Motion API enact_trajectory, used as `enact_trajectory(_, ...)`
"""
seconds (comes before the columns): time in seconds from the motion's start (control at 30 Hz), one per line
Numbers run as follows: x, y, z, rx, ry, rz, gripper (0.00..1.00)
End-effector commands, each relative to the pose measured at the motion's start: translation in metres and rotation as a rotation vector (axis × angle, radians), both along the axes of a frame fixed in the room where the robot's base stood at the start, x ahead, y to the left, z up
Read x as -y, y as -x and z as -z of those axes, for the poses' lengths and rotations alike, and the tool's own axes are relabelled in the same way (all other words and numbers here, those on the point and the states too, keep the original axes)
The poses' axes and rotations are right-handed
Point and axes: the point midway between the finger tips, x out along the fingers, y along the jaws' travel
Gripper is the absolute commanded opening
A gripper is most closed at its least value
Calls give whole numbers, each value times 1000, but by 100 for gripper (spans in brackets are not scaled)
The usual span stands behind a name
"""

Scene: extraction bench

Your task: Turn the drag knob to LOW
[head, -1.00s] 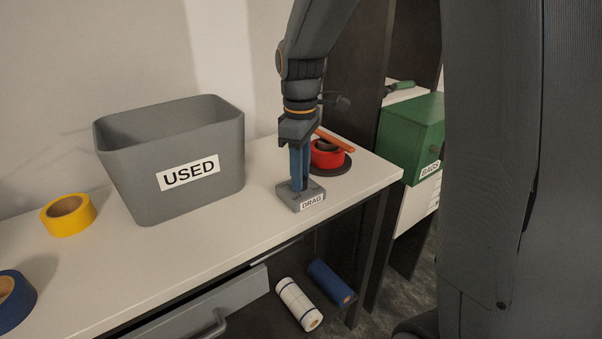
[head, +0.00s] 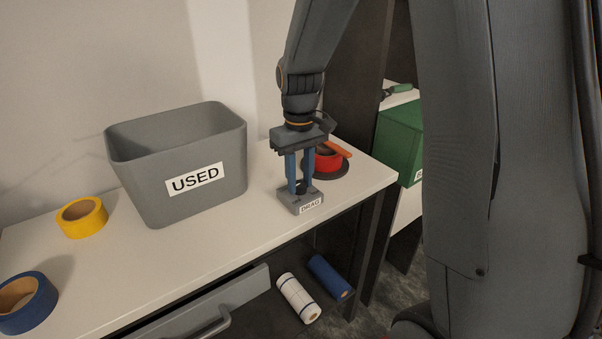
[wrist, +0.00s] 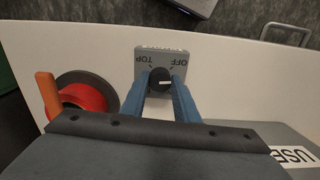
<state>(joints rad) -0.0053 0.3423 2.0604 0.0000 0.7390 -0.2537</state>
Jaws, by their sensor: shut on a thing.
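The drag box is a small grey block (head: 301,204) with a DRAG label on its front, standing near the bench's front edge. On its top is a black drag knob (wrist: 159,78) with a short white mark, lying roughly crosswise in the wrist view. Upside-down OFF and TOP markings show on the box face (wrist: 165,58) there; I cannot see a LOW marking. My gripper (head: 300,187) points down over the box, its two blue fingers on either side of the knob and shut on it. The fingers partly hide the knob and the face.
A grey USED bin (head: 205,202) stands to the left. A red reel (head: 325,158) on a dark disc, with an orange bar, is close behind the box. Yellow tape (head: 82,218) and blue tape (head: 38,312) lie at left. A drawer (head: 180,318) juts out below.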

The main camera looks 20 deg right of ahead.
Motion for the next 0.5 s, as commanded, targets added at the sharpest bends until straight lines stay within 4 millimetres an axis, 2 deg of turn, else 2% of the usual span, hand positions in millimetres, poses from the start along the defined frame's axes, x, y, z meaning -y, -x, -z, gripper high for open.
enact_trajectory(0.5,0,0,-2,0,0,489,5)
